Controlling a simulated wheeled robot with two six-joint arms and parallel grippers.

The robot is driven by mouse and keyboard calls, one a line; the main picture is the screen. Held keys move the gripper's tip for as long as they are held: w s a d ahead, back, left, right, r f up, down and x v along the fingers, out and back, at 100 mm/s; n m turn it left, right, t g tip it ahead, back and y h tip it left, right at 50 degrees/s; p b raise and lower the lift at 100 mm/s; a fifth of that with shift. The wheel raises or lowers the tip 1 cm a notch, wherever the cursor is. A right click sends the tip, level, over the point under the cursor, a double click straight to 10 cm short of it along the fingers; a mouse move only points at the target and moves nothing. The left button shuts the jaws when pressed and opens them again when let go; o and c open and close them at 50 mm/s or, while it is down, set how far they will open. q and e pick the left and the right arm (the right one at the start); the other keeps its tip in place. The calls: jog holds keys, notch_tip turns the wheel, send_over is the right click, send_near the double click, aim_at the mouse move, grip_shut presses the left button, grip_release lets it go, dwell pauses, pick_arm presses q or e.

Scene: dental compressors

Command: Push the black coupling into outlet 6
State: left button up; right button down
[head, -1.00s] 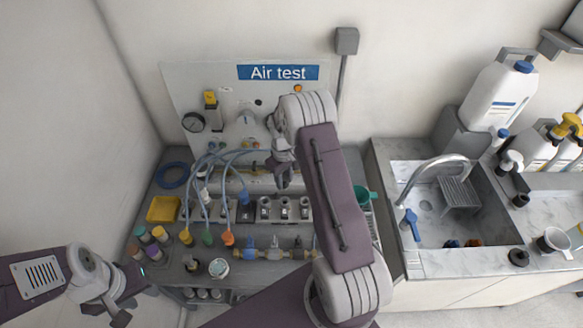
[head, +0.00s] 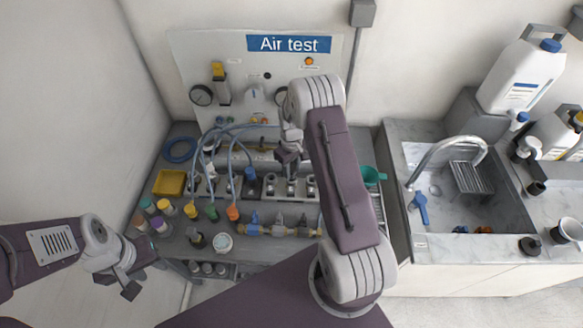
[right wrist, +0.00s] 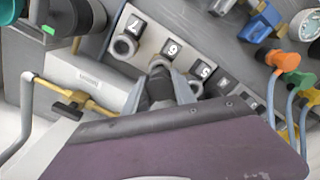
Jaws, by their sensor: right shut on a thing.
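The black coupling (right wrist: 160,86) is between the two fingers of my right gripper (right wrist: 160,92) in the right wrist view, its far end close to outlet 6 (right wrist: 158,64), below the "6" label. The end seems to overlap the outlet; I cannot tell whether it touches or is inside. In the head view my right gripper (head: 290,157) is above and behind the outlet row (head: 291,187); the coupling is hard to make out there. My left gripper (head: 133,277) hangs at the lower left, off the bench, seemingly empty; its jaw gap is unclear.
Outlet 7 (right wrist: 124,46) and outlet 5 (right wrist: 194,84) flank outlet 6. Blue hoses with a blue coupling (head: 250,174), green coupling (head: 211,212) and orange coupling (head: 233,213) lie left of the arm. A sink (head: 435,195) is at the right.

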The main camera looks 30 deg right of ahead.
dwell(0.5)
jog(key=shift+f+b, duration=1)
jog(key=shift+f, duration=0.4)
jog(key=c, duration=0.9)
grip_release()
jog(key=shift+r, duration=0.1)
jog(key=shift+c, duration=0.2)
notch_tip(320, 180, up, 9)
jog(key=shift+b, duration=0.65)
